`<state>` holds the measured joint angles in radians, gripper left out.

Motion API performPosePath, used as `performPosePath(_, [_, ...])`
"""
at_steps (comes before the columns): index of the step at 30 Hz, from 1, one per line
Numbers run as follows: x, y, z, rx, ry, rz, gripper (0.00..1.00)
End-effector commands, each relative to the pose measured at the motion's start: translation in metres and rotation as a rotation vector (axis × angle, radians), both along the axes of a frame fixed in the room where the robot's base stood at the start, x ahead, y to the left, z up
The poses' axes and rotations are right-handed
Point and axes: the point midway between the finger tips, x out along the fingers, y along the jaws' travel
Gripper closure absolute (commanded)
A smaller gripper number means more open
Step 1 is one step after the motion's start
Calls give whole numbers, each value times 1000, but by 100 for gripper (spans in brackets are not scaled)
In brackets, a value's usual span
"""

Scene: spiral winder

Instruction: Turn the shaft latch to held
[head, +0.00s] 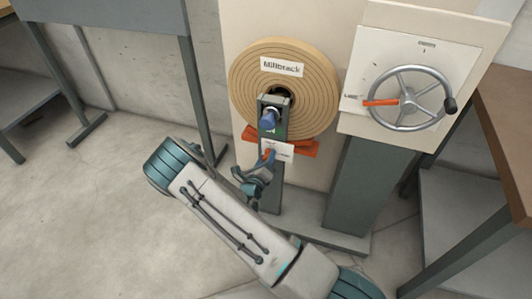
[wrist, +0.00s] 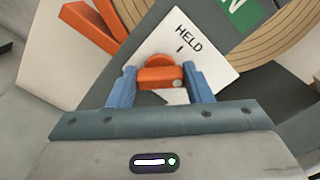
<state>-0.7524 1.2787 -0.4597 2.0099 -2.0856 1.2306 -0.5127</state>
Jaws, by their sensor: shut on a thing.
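The orange shaft latch (wrist: 160,76) sits on a white plate (wrist: 208,55) marked HELD with a short tick. In the wrist view my gripper (wrist: 160,70) has its blue fingers on either side of the latch and is shut on it. The HELD tick lies just beyond the latch, slightly to its right. Part of another plate marking shows below the latch, mostly hidden by my gripper. In the head view the latch (head: 268,155) shows small at the left of the plate (head: 287,152), with my gripper (head: 264,163) at it.
Orange bars (head: 304,148) lie at the roll's lower edge. A silver handwheel (head: 425,75) with an orange pointer is at right. A wooden-topped bench (head: 505,105) stands far right.

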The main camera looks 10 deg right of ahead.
Motion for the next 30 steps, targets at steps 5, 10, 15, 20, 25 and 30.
performPosePath(5, [0, 1, 3, -146, 85, 2, 77])
performPosePath(10, [0, 2, 2, -284, 164, 3, 77])
performPosePath(15, [0, 2, 0, -412, 238, 3, 77])
performPosePath(20, [0, 2, -1, -512, 297, 3, 77])
performPosePath(25, [0, 2, -2, -591, 341, 1, 77])
performPosePath(30, [0, 2, -3, -638, 370, 1, 77])
